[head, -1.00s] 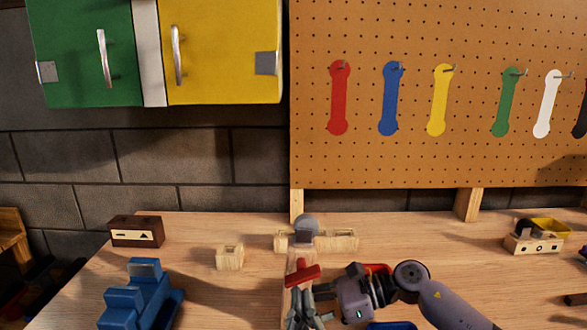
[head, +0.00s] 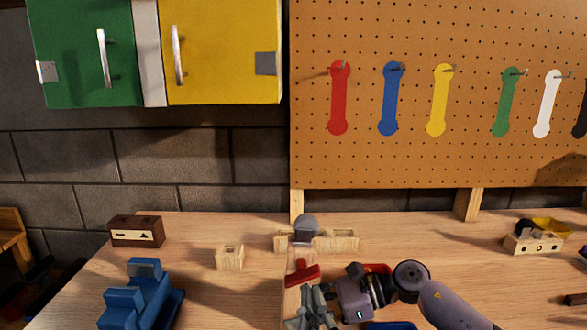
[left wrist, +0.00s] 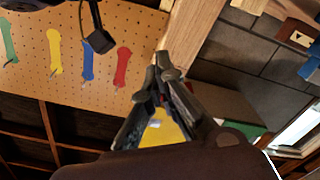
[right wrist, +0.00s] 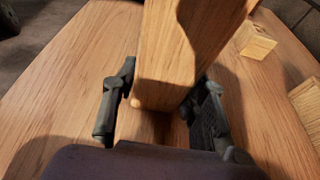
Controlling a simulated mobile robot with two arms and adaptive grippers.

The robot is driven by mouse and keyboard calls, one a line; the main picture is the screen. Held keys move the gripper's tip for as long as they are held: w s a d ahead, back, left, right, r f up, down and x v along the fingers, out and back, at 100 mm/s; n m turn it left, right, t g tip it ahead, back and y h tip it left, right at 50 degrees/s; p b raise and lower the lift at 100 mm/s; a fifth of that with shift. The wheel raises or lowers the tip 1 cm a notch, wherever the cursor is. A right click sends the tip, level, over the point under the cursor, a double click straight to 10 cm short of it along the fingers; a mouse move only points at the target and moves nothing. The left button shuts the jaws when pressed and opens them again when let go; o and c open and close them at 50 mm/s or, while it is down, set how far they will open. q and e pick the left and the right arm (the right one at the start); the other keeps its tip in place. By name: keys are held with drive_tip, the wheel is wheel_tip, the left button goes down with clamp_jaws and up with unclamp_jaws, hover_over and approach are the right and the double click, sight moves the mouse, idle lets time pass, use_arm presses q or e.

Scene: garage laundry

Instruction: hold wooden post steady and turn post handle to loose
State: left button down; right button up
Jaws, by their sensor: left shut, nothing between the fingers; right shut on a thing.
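The wooden post (right wrist: 185,45) fills the upper middle of the right wrist view, between my right gripper's (right wrist: 163,78) two fingers. The right gripper is shut on it. In the head view my right gripper (head: 316,302) is low in the middle, just below a red handle (head: 302,275). My left gripper (left wrist: 165,75) shows only in the left wrist view, its fingers shut together and empty. Its tips are close to a pale wooden beam (left wrist: 196,35); I cannot tell if they touch or whether this is the same post.
A blue vise-like tool (head: 142,294) stands at front left. A small wooden block (head: 229,257), a brown box (head: 136,232) and a grey round-topped piece (head: 306,228) sit on the bench (head: 225,300). A pegboard (head: 440,155) with coloured wrenches rises behind.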

use_arm(q)
drive_tip(key=shift+d+r, duration=0.4)
idle(0.4)
drive_tip(key=shift+d+f, duration=0.1)
drive_tip(key=shift+d, duration=0.05)
drive_tip(key=s, duration=0.6)
drive_tip(key=shift+s+d, duration=0.15)
drive_tip(key=shift+d, duration=0.2)
drive_tip(key=shift+f, duration=0.1)
drive_tip(key=w+a+f, duration=0.2)
drive_tip(key=w+a, duration=0.1)
drive_tip(key=w, duration=0.3)
drive_tip(key=shift+w, duration=0.15)
idle(0.7)
drive_tip(key=shift+a+r, duration=0.15)
drive_tip(key=shift+r, duration=0.4)
idle(0.8)
